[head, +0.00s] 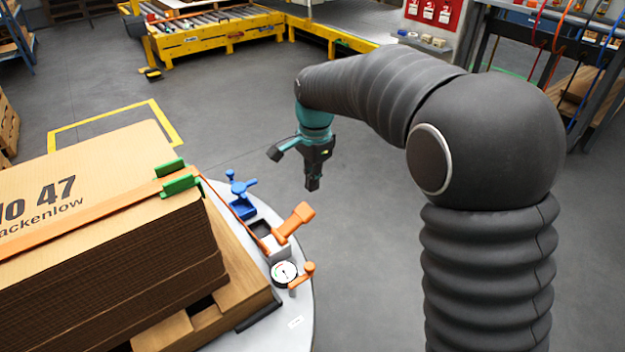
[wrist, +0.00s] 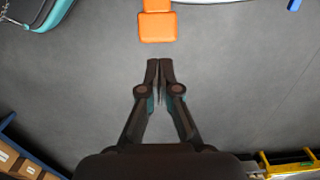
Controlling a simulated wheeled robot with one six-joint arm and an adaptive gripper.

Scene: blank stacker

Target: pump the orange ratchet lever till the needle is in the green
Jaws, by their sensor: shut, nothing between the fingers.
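The orange ratchet lever (head: 294,222) stands tilted up to the right from its mount on the grey rounded plate. Its broad end also shows at the top of the wrist view (wrist: 157,27). The round white gauge (head: 285,273) with a dark needle sits just below the lever; the needle's exact reading is too small to tell. My gripper (head: 312,186) hangs above the floor beyond the plate, up and right of the lever and apart from it. In the wrist view the fingertips (wrist: 159,62) are together with nothing between them.
An orange strap (head: 100,212) runs over the cardboard stack (head: 90,185) with green corner guards (head: 180,182). A blue clamp (head: 241,196) and a smaller orange handle (head: 302,276) stand on the plate (head: 295,322). Open floor lies right of it.

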